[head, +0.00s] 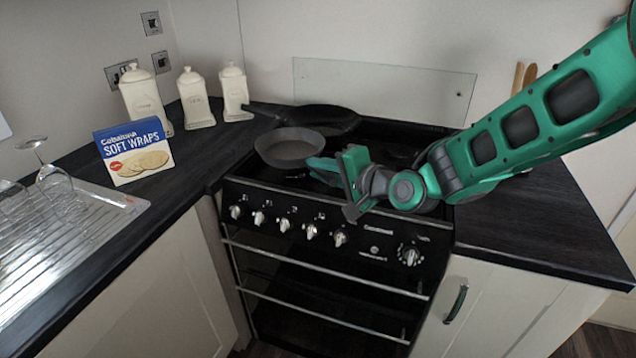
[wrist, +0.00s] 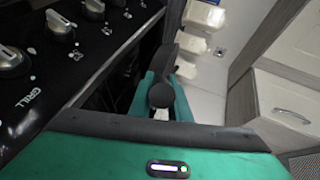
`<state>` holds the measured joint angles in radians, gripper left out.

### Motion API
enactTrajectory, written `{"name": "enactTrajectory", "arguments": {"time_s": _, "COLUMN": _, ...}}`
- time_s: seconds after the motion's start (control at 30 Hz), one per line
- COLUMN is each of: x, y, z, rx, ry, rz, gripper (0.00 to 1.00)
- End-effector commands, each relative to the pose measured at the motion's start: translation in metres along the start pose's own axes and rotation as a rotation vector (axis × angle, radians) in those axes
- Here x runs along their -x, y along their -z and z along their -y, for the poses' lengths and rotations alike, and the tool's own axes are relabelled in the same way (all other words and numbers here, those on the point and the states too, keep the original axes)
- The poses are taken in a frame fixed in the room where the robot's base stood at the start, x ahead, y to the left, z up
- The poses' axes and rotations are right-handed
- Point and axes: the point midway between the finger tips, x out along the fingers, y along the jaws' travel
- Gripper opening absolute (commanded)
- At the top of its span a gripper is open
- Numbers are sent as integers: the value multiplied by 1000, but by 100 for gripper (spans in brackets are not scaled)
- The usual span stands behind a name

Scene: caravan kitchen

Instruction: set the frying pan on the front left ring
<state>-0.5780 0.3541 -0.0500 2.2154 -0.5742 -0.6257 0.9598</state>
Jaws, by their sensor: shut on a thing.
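The frying pan (head: 290,148), grey and round with a flat base, is over the front left part of the black hob. It looks roughly level; I cannot tell whether its base touches the ring. My gripper (head: 325,170) is at the pan's right side, shut on its handle. In the wrist view, the dark handle (wrist: 178,28) runs up from between the green fingers of my gripper (wrist: 162,88). The front left ring is hidden under the pan.
A second dark pan (head: 325,119) is at the back left of the hob, its handle pointing left. A blue wraps box (head: 135,152) and white canisters (head: 195,98) stand on the left counter. The right counter (head: 530,215) is mostly clear.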

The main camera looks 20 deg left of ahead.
Motion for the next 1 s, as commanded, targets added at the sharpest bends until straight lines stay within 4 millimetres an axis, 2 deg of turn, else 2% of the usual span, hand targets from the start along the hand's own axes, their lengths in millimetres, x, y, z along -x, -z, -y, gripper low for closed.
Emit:
{"name": "enactTrajectory", "arguments": {"time_s": 0.17, "x": -3, "y": 2, "z": -6, "rx": -1, "ry": 3, "rz": 0, "gripper": 0}}
{"name": "enactTrajectory", "arguments": {"time_s": 0.43, "x": -11, "y": -2, "z": -37, "rx": -1, "ry": 2, "rz": -2, "gripper": 0}}
{"name": "enactTrajectory", "arguments": {"time_s": 0.73, "x": -12, "y": -2, "z": -38, "rx": 0, "ry": 4, "rz": -2, "gripper": 0}}
{"name": "enactTrajectory", "arguments": {"time_s": 0.77, "x": -12, "y": -2, "z": -40, "rx": 0, "ry": 0, "rz": -1, "gripper": 19}}
{"name": "enactTrajectory", "arguments": {"time_s": 0.83, "x": -11, "y": -2, "z": -40, "rx": 0, "ry": 0, "rz": -1, "gripper": 35}}
{"name": "enactTrajectory", "arguments": {"time_s": 1.0, "x": -11, "y": -2, "z": -40, "rx": -1, "ry": 0, "rz": -2, "gripper": 35}}
